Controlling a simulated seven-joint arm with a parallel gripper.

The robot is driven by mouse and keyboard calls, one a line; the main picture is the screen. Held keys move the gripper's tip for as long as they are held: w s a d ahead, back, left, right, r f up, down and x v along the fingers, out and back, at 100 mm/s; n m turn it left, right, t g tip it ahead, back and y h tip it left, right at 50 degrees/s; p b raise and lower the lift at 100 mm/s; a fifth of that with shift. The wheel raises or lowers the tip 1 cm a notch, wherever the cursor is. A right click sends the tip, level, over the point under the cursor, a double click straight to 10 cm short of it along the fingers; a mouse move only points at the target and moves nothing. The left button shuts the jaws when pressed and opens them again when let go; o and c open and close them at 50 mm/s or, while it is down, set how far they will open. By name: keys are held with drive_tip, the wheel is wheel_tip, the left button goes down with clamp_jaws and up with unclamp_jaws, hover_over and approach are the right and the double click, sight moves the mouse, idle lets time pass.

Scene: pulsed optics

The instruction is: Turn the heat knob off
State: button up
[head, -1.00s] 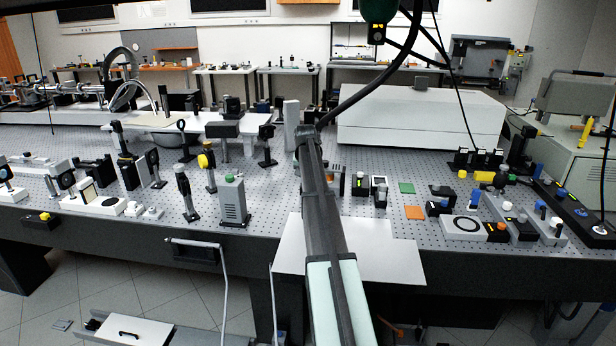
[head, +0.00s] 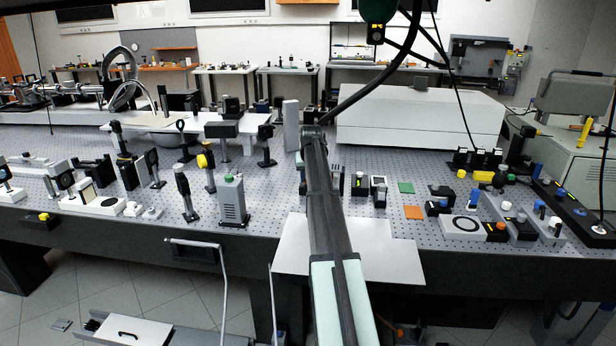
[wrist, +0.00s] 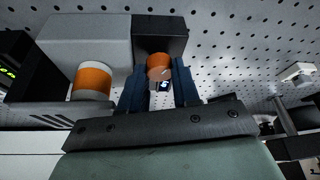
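In the wrist view, my gripper (wrist: 160,92) has two dark blue fingers on either side of a small orange knob (wrist: 158,61). The gap between them is about the knob's width, and they appear to press on its sides. The knob sits by a black block (wrist: 173,30) and has a pale, flat end. A small lit display (wrist: 164,86) shows just below it, too small to read. A second, larger orange knob with a white end (wrist: 92,82) stands to the left by a grey box (wrist: 85,40). No heat label is readable. In the head view my arm hides the gripper and knob.
A black unit with green digits (wrist: 8,73) is at the wrist view's left edge. The perforated table (wrist: 235,50) is open to the right, with a pale part (wrist: 297,73) beyond. The head view shows crowded optics and a large white box (head: 420,115) behind.

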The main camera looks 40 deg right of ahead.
drive_tip(key=shift+o, duration=0.8)
drive_tip(key=m+g+h, duration=0.1)
drive_tip(key=m, duration=0.5)
drive_tip(key=shift+w+a+g+h, duration=0.15)
drive_tip(key=shift+w+g+h, duration=0.05)
drive_tip(key=shift+g+h, duration=0.2)
drive_tip(key=v, duration=1.4)
drive_tip(key=w+a+r+n+t+h, duration=0.1)
drive_tip(key=w+a+r+n+h, duration=0.1)
drive_tip(key=a, duration=0.9)
drive_tip(key=w+a+r+n+t+h, duration=0.2)
drive_tip(key=w+a+r+n+h, duration=0.1)
drive_tip(key=w+a+h, duration=0.4)
drive_tip(key=w+a+n, duration=0.1)
drive_tip(key=w+a, duration=0.1)
drive_tip(key=a, duration=0.2)
drive_tip(key=shift+a+r+t, duration=0.15)
drive_tip(key=shift+r+t, duration=0.15)
drive_tip(key=shift+w, duration=0.1)
